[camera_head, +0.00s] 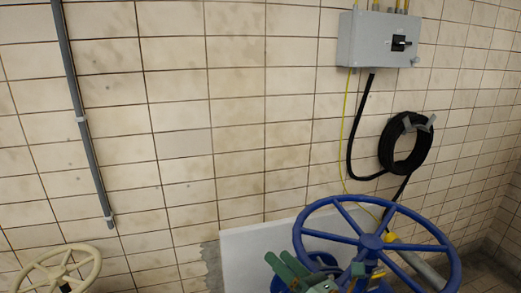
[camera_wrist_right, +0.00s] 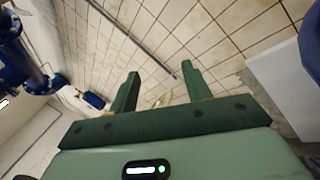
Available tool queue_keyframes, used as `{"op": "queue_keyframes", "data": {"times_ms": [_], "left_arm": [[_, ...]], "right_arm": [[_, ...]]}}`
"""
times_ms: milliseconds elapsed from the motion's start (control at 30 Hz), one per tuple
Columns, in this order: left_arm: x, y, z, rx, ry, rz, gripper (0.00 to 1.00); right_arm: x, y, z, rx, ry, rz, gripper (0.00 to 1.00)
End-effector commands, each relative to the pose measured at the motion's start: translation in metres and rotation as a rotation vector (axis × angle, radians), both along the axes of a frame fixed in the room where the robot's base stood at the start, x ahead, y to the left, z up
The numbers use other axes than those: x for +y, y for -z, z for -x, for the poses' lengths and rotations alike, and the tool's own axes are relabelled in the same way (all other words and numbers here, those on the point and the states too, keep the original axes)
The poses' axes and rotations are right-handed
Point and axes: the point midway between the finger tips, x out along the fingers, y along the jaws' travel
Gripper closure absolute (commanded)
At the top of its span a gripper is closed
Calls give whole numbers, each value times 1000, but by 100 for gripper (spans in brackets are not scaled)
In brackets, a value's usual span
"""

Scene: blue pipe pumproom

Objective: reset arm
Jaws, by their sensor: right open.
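My right gripper (camera_head: 280,259) is green and shows at the bottom of the head view, in front of the lower left part of a large blue handwheel (camera_head: 372,242). In the right wrist view my right gripper (camera_wrist_right: 158,80) has its two green fingers wide apart, with nothing held between them. My left gripper is in neither view.
A beige handwheel (camera_head: 58,270) stands at the lower left. A grey switch box (camera_head: 372,40) and a coiled black cable (camera_head: 386,150) hang on the tiled wall. A grey conduit (camera_head: 80,110) runs down the wall. Blue pipework (camera_wrist_right: 20,55) shows at the wrist view's left.

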Motion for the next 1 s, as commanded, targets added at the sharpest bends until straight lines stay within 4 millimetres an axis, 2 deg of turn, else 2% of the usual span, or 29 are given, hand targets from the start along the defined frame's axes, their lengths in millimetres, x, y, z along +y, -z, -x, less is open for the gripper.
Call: {"op": "queue_keyframes", "data": {"times_ms": [33,133,200,300,400,600,733,833,1000], "left_arm": [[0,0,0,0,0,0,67],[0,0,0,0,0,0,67],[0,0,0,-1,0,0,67],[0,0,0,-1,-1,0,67],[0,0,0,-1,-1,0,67],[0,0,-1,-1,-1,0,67],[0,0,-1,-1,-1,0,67],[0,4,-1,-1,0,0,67],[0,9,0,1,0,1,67]], "right_arm": [[-23,6,4,161,129,-184,51],[-84,34,18,474,417,-540,51],[-124,61,40,649,604,-743,51],[-166,92,75,814,821,-944,51],[-194,116,111,920,995,-1083,51],[-232,145,180,1045,1292,-1270,51],[-250,158,222,1088,1465,-1352,51],[-240,201,212,1148,1457,-1343,51],[-227,273,212,1253,1470,-1344,51]]}}
